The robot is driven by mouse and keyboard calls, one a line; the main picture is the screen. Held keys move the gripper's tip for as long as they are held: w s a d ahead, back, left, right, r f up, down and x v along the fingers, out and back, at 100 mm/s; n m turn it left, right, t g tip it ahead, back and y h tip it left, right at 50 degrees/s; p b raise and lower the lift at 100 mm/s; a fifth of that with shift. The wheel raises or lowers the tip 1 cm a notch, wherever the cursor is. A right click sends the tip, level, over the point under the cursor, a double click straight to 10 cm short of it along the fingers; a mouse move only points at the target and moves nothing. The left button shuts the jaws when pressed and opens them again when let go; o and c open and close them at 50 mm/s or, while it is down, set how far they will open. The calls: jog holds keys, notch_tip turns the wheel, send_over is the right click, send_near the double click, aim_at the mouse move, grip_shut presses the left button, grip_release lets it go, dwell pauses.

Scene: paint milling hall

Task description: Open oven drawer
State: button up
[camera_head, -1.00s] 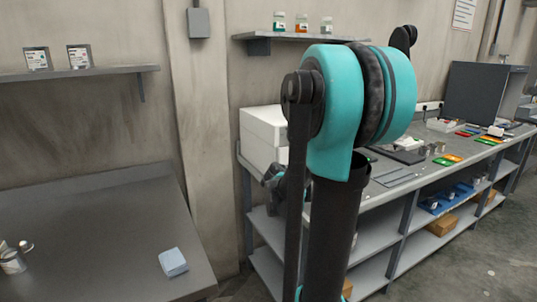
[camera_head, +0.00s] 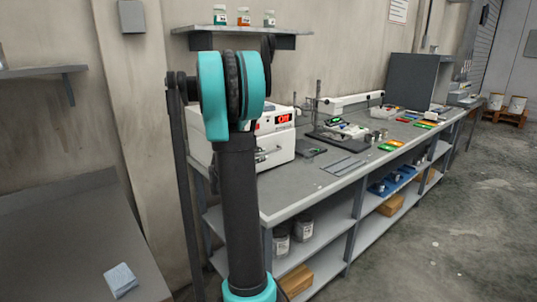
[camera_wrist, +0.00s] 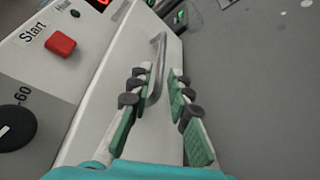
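The oven is a white box (camera_head: 279,146) at the left end of the workbench, with a red lit display on its front. Its drawer has a metal bar handle (camera_head: 266,154), partly hidden behind my arm in the head view. In the wrist view the handle (camera_wrist: 161,52) stands out from the white drawer front (camera_wrist: 128,50), which looks closed. My gripper (camera_wrist: 160,84) is open, with its green-padded fingers on either side of the handle. The handle's lower end is nearer the left finger; I cannot tell whether they touch. The gripper is hidden in the head view.
The wrist view shows a red Start button (camera_wrist: 61,45) and a black dial (camera_wrist: 14,128) close by on the left. The workbench (camera_head: 283,194) carries small tools and coloured items to the right. A wall shelf (camera_head: 290,42) with jars is above.

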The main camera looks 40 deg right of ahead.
aim_at(267, 153)
jog(key=x, duration=0.6)
jog(key=shift+d, duration=0.3)
grip_shut()
